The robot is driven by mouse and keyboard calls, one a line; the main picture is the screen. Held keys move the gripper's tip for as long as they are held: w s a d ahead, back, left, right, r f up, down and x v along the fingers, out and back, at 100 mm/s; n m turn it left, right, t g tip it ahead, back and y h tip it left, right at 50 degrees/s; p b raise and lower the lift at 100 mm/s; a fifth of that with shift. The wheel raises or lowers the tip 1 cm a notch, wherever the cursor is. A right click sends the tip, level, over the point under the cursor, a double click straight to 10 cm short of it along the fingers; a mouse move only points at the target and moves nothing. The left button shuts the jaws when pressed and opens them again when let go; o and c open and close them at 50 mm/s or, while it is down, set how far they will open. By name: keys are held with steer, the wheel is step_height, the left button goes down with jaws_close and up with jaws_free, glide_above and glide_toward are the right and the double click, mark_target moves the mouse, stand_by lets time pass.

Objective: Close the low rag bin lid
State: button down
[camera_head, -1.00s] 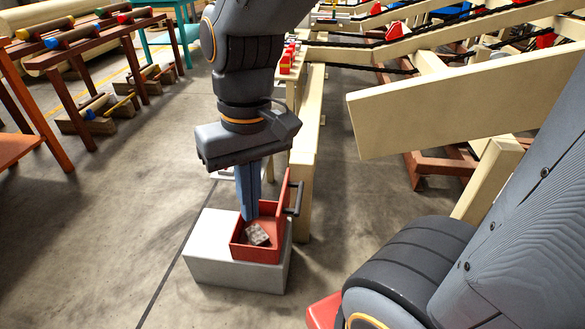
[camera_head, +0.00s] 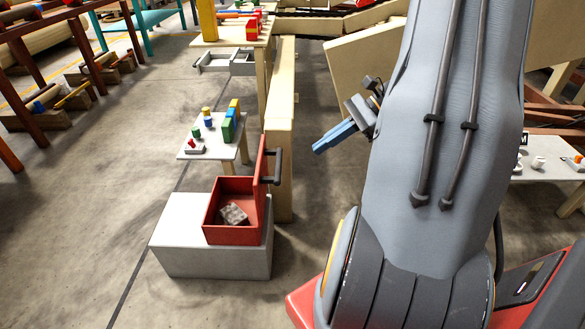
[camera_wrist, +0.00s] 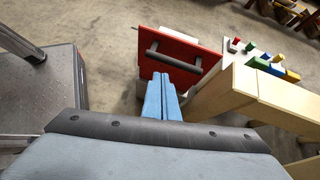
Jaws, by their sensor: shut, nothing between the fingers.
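The low rag bin (camera_head: 233,236) is a red box on a pale grey block, with a grey rag (camera_head: 233,214) inside. Its red lid (camera_head: 262,178) stands upright on the bin's right side, with a dark bar handle on the outer face. In the wrist view the lid (camera_wrist: 190,50) shows its outer face and handle (camera_wrist: 174,62) just beyond my fingertips. My gripper (camera_head: 318,150) has blue fingers, shut and empty, up and to the right of the lid in the head view. In the wrist view my gripper (camera_wrist: 161,78) points toward the lid; I cannot tell whether it touches.
The pale grey block (camera_head: 205,252) carries the bin. A small table (camera_head: 190,155) with coloured blocks stands behind it. A cream beam (camera_head: 279,135) runs close to the lid's right. The floor (camera_head: 90,220) to the left is clear.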

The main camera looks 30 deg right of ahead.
steer(key=d+f+m+t, duration=0.2)
steer(key=d+f+m, duration=0.1)
steer(key=d, duration=0.2)
steer(key=a+r+b+x, duration=0.1)
steer(key=b+x, duration=0.5)
steer(key=x, duration=0.6)
steer(key=shift+w+a+r+b, duration=0.25)
steer(key=shift+a+r+b, duration=0.15)
steer(key=shift+r, duration=0.15)
